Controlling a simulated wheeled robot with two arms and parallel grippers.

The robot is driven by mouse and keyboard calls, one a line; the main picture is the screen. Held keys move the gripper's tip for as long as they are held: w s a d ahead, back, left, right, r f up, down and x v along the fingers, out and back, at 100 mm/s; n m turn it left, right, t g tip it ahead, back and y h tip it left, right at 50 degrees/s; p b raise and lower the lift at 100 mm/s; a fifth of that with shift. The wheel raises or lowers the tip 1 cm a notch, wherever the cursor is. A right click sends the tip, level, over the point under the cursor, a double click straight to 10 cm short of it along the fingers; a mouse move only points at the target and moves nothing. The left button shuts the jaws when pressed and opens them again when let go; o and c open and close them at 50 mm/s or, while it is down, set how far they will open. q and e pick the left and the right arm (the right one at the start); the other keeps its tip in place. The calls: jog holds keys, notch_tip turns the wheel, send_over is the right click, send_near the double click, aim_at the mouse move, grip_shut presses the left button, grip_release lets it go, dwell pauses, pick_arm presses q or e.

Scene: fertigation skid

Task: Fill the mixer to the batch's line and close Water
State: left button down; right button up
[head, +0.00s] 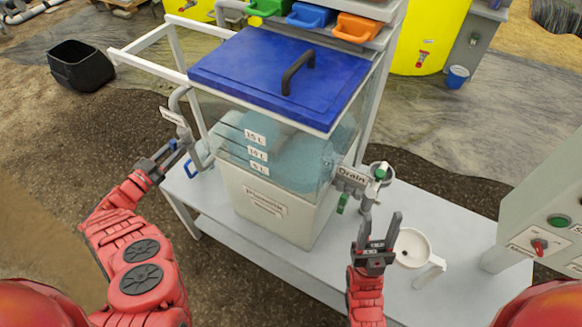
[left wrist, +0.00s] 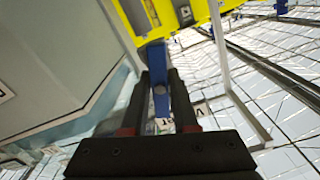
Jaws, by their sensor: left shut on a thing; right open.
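The mixer is a clear tank (head: 215,112) with a blue lid (head: 270,70) and line labels 15 L, 10 L and 5 L (head: 258,169). Pale blue liquid (head: 300,165) shows inside; I cannot tell exactly which line its surface meets. A grey pipe with a small, unreadable label (head: 173,117) enters at the left. My left gripper (head: 172,150) is beside this pipe. In the left wrist view its fingers (left wrist: 160,100) are shut on a blue lever (left wrist: 159,75), apparently the Water valve's. My right gripper (head: 380,228) is open and empty, below the Drain valve (head: 352,178).
A white bowl (head: 412,246) stands right of my right gripper on the grey bench (head: 310,262). A control box (head: 545,205) with a green button and red switch is at the far right. Coloured bins (head: 309,16) sit behind the lid. A black tub (head: 80,65) lies at the back left.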

pick_arm(q)
jog(key=shift+s+f, duration=0.1)
jog(key=shift+f, duration=0.1)
jog(key=shift+d+m, duration=0.15)
jog(key=shift+m, duration=0.55)
jog(key=shift+f+m, duration=0.1)
jog(key=shift+m, duration=0.5)
jog(key=shift+f+m+b, duration=0.2)
jog(key=shift+m+b, duration=0.35)
jog(key=shift+m, duration=0.55)
jog(key=m+b, duration=0.4)
jog(key=shift+r+b, duration=0.15)
jog(key=shift+b, duration=0.25)
jog(key=shift+r+m, duration=0.15)
jog(key=shift+m, duration=0.15)
jog(key=shift+r, duration=0.1)
dwell(1.0)
